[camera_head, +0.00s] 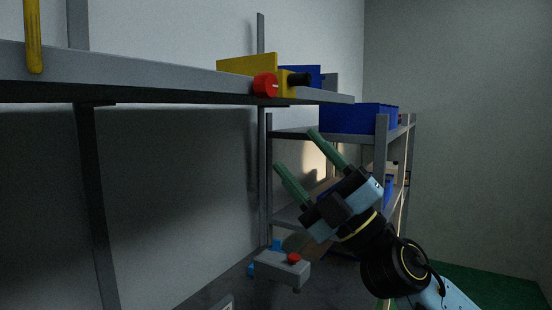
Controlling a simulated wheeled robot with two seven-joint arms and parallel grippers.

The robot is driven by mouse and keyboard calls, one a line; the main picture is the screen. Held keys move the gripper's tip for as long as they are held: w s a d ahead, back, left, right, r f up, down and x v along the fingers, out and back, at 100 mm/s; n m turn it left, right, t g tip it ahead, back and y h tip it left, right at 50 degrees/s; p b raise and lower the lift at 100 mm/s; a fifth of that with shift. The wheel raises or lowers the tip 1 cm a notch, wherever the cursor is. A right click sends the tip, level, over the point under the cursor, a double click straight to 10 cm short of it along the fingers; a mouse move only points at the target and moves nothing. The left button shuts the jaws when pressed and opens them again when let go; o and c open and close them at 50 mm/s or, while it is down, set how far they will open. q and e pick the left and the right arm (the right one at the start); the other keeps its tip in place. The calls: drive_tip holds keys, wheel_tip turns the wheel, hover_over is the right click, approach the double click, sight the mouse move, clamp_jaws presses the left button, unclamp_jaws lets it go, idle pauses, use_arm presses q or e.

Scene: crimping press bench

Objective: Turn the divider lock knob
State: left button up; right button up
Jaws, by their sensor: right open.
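A red round knob (265,84) sits at the front edge of the upper shelf (180,82), beside a yellow divider (247,65). It is probably the divider lock knob. A small black cylindrical part (300,79) sticks out just right of it. My right gripper (295,150) has green fingers, spread apart and empty. It appears below and a little right of the red knob, pointing up and left, and touches nothing that I can see. My left gripper is not in view.
A blue bin (357,117) stands on a grey rack (381,145) behind my right gripper. Below is a grey box with a red button (293,257) on the dark bench. A yellow upright piece (33,38) is at the upper left. The space under the shelf's left part looks clear.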

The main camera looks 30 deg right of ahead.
drive_tip(key=s+a+r+n+g+y, duration=0.45)
drive_tip(key=r+n+g+y, duration=0.25)
drive_tip(key=n+g, duration=0.6)
drive_tip(key=n+t+h, duration=0.2)
drive_tip(key=t+h, duration=0.4)
drive_tip(key=h, duration=0.6)
approach(272, 84)
drive_tip(key=p+x, duration=0.6)
drive_tip(key=x, duration=0.2)
drive_tip(key=shift+w+a+r+p, duration=0.1)
drive_tip(key=shift+w+a+p, duration=0.05)
drive_tip(key=shift+w+p, duration=0.2)
drive_tip(key=shift+w+a, duration=0.15)
drive_tip(key=shift+w, duration=0.1)
drive_tip(key=shift+n, duration=0.3)
drive_tip(key=shift+c, duration=0.3)
drive_tip(key=c, duration=0.9)
